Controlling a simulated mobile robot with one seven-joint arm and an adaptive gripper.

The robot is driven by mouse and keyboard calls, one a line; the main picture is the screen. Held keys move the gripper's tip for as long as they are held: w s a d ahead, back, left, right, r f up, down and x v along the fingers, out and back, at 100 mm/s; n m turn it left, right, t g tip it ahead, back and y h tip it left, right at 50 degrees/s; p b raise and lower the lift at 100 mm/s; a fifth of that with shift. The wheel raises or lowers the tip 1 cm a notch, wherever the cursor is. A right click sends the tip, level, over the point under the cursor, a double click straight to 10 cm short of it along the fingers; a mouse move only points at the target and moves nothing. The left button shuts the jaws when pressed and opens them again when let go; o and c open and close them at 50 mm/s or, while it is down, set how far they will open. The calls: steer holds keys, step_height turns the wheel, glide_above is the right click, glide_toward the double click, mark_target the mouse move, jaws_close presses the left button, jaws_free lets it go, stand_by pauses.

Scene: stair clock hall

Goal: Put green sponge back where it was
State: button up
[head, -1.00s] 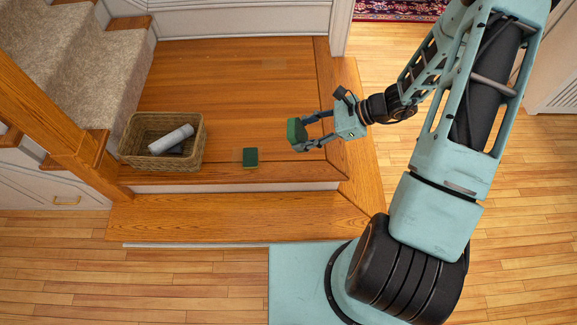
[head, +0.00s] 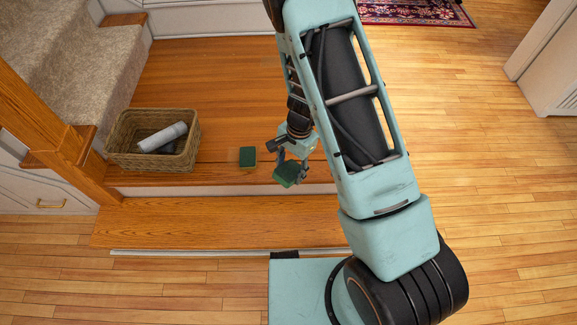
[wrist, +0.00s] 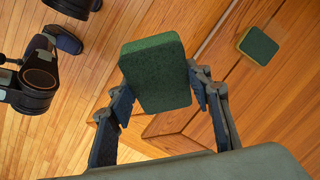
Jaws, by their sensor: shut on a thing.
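My gripper (head: 290,167) is shut on a green sponge (head: 287,175) and holds it near the front edge of the wooden landing, right of the other sponge. In the wrist view the held sponge (wrist: 156,73) is tilted between the two fingers. A second green sponge (head: 247,156) with a yellowish underside lies flat on the landing near its front edge. It also shows in the wrist view (wrist: 258,45), apart from the held one.
A wicker basket (head: 122,160) with a pale grey roll (head: 163,137) and something dark stands on the landing at left. A wooden post (head: 60,150) and carpeted stairs (head: 75,75) are further left. A lower wooden step (head: 170,225) runs in front. The landing behind the sponge is clear.

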steer(key=w+a+f+n+t+h+b, duration=0.1)
steer(key=w+a+f+n+t+b, duration=0.3)
steer(key=w+a+f+n+b, duration=0.35)
steer(key=shift+n+t, duration=0.3)
steer(key=shift+n, duration=0.05)
steer(key=w+d+f+b, duration=0.1)
steer(key=w+d+f, duration=0.1)
steer(key=w+f, duration=0.1)
steer(key=w+d+f+b, duration=0.2)
steer(key=w+f, duration=0.1)
steer(key=w+d+f+b, duration=0.2)
steer(key=w+d+f, duration=0.1)
steer(key=f, duration=0.1)
steer(key=shift+w, duration=0.2)
steer(key=shift+w+f, duration=0.1)
steer(key=shift+f, duration=0.05)
steer(key=shift+w+d+f+b, duration=0.1)
steer(key=shift+f+b, duration=0.25)
steer(key=shift+f, duration=0.55)
steer(key=shift+w+d+f+b, duration=0.1)
steer(key=shift+f+b, duration=0.2)
steer(key=shift+f, duration=0.55)
steer(key=shift+f, duration=0.1)
steer(key=o, duration=1)
